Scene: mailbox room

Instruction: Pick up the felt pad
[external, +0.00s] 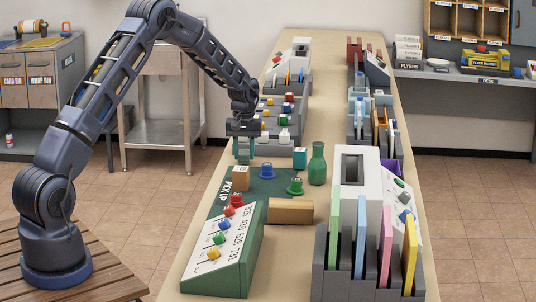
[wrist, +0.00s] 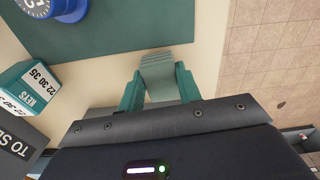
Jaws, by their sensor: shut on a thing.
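My gripper (wrist: 161,91) is shut on a grey-green felt pad (wrist: 158,62), which sits between its two teal fingers in the wrist view. The pad looks like a small flat block with faint bands across it. In the external view my gripper (external: 244,152) hangs over the left edge of the long table, above the back left of the dark green mat (external: 222,208). The pad is hard to make out there between the fingers. Whether it touches anything below cannot be told.
On or by the mat stand a wooden block (external: 240,178), a blue knobbed piece (external: 267,171) and a green one (external: 295,187). A sloped panel (external: 227,245) stands in front.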

